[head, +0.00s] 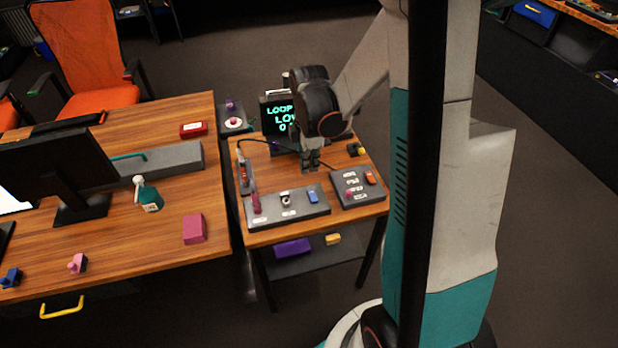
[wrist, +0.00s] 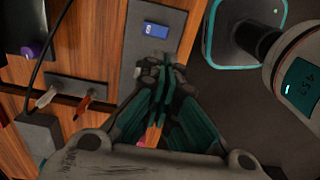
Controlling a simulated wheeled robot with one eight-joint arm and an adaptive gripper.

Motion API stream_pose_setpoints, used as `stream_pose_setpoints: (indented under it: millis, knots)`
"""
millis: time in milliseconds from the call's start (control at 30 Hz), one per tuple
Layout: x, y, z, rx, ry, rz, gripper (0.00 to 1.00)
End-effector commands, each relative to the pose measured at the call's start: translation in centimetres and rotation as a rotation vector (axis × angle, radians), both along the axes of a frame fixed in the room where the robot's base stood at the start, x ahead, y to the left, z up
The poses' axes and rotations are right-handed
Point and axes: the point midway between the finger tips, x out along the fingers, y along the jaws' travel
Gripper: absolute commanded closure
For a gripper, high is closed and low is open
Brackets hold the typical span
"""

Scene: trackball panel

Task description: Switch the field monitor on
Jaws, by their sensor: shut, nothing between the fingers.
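A small dark monitor (head: 278,112) with bright green text stands at the back of the small wooden table, partly hidden by my arm. I cannot tell if it is the field monitor. A grey panel (head: 287,216) at the front holds a pink lever (head: 256,203), a round black-and-white control (head: 286,199) and a blue switch (head: 312,196). A second grey panel (head: 349,199) at right has an orange switch (head: 370,178) and several small controls. My gripper (head: 311,166) is shut and empty, pointing down behind these panels. In the wrist view its fingertips (wrist: 162,75) are near a blue switch (wrist: 156,29).
A larger desk (head: 160,235) stands at left with a dark screen (head: 55,165), a spray bottle (head: 149,195) and a pink block (head: 194,229). A dark cable (head: 262,141) crosses the small table. A yellow-and-black item (head: 356,149) lies at its right edge.

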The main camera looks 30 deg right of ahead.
Motion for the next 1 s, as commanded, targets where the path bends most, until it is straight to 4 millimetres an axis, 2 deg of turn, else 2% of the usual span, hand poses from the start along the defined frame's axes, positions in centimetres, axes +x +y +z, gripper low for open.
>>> stream_pose_setpoints:
  millis: [400, 600, 800, 1000]
  knots:
    - [0.0, 0.0, -8.2, 0.0, 0.0, 0.0, 1.0]
    - [0.0, 0.0, -11.3, 0.0, 0.0, -0.001, 1.0]
    - [0.0, 0.0, -12.8, 0.0, 0.0, -0.001, 1.0]
    - [0.0, 0.0, -13.0, 0.0, 0.0, -0.001, 1.0]
